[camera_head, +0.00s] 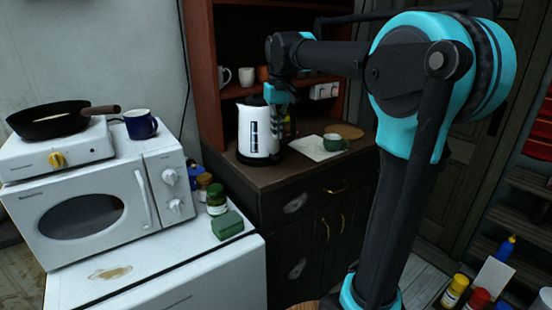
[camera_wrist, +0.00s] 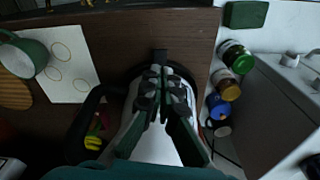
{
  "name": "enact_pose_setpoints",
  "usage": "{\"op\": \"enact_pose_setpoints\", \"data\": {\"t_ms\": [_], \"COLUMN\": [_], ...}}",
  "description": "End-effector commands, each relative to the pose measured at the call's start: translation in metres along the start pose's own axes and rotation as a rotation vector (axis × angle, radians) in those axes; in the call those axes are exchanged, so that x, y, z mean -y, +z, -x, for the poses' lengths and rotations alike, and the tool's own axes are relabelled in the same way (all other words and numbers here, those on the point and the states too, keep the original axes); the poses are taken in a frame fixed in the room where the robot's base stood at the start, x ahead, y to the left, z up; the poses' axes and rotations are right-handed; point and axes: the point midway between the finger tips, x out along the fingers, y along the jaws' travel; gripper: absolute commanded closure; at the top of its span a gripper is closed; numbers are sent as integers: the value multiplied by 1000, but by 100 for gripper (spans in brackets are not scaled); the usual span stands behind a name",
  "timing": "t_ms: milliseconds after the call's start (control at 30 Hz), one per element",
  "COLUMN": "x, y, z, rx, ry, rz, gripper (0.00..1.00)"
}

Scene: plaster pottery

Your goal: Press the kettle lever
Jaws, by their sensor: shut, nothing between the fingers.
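A white electric kettle (camera_head: 259,131) with a dark lid and a dark window on its side stands upright on the dark cabinet top. In the wrist view, its white body (camera_wrist: 152,146) lies below my fingers, partly covered by them. My gripper (camera_wrist: 161,72) is shut and empty, pointing down over the kettle. A small black tab (camera_wrist: 160,56) shows just beyond the fingertips; it may be the kettle lever. I cannot tell whether the fingers touch it. In the head view, my gripper is above the kettle's right side, its fingertips hard to make out.
A green cup (camera_head: 333,142) and white paper (camera_head: 310,149) lie right of the kettle. Several jars (camera_head: 216,198) and a green block (camera_head: 228,225) stand on the white surface beside the microwave (camera_head: 95,200). Shelves rise behind the kettle.

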Motion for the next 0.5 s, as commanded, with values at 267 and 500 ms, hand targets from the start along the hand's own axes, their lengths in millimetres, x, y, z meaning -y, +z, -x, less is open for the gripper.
{"op": "enact_pose_setpoints", "data": {"t_ms": [267,500], "x": [0,0], "y": [0,0], "z": [-24,-52], "rx": [0,0], "ry": [0,0], "rz": [0,0], "gripper": [100,100]}}
